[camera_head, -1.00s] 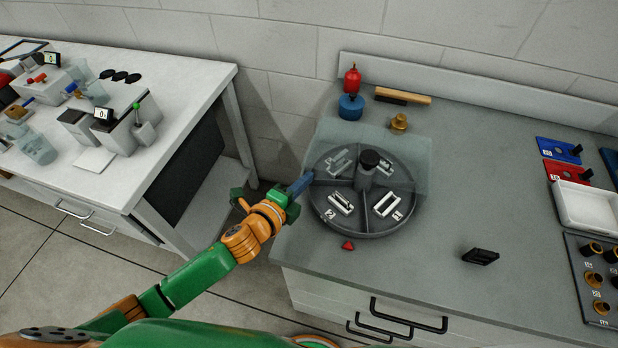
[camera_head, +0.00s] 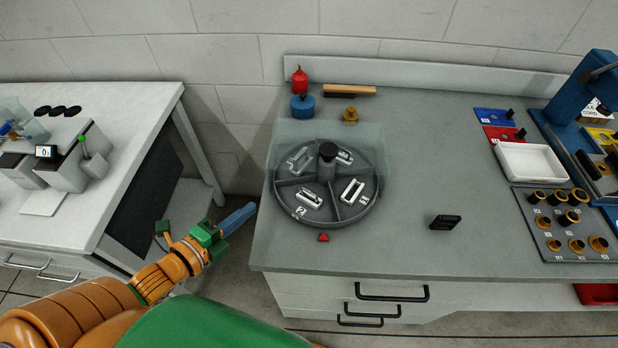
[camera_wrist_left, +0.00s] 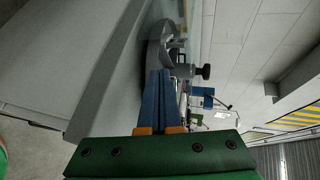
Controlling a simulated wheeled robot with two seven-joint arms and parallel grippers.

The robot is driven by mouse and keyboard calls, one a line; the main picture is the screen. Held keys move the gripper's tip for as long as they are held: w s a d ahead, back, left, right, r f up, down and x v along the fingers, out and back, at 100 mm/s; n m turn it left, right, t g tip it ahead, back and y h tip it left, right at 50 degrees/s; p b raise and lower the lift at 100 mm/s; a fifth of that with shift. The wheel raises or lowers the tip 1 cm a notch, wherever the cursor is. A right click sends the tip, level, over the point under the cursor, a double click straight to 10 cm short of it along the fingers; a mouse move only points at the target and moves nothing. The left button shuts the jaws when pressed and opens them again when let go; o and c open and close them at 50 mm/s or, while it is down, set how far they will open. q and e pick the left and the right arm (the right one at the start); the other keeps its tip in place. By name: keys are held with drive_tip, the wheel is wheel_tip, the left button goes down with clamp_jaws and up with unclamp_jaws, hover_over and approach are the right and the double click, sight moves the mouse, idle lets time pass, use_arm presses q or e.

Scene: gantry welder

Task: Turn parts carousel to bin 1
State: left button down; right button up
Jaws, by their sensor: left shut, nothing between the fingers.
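The parts carousel (camera_head: 328,216) is a round grey tray with divided bins, a dark centre knob (camera_head: 327,150) and pale metal parts in the bins. The bin labelled 2 (camera_head: 300,211) is at the front left; the front-right label is too small to read surely. A red pointer (camera_head: 323,237) lies on the counter in front of the rim. My left gripper (camera_head: 252,208) is shut and empty, left of the carousel and apart from it, beside the counter's left edge. Its blue fingers (camera_wrist_left: 166,100) point toward the carousel in the left wrist view. My right gripper is not in view.
A clear guard (camera_head: 285,135) stands around the carousel's back. A black block (camera_head: 445,222) lies to the right. A gap separates the white bench (camera_head: 120,105) from this counter.

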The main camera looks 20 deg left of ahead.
sight(285, 179)
use_arm(q)
drive_tip(key=x, duration=0.9)
drive_tip(key=r+x, duration=0.1)
drive_tip(key=x, duration=0.4)
drive_tip(key=shift+w, duration=0.15)
drive_tip(key=shift+w+a+b, duration=0.15)
drive_tip(key=shift+w+b, duration=0.1)
drive_tip(key=shift+b, duration=0.15)
drive_tip(key=shift+w+a, duration=0.15)
drive_tip(key=shift+w, duration=0.2)
drive_tip(key=shift+s, duration=0.1)
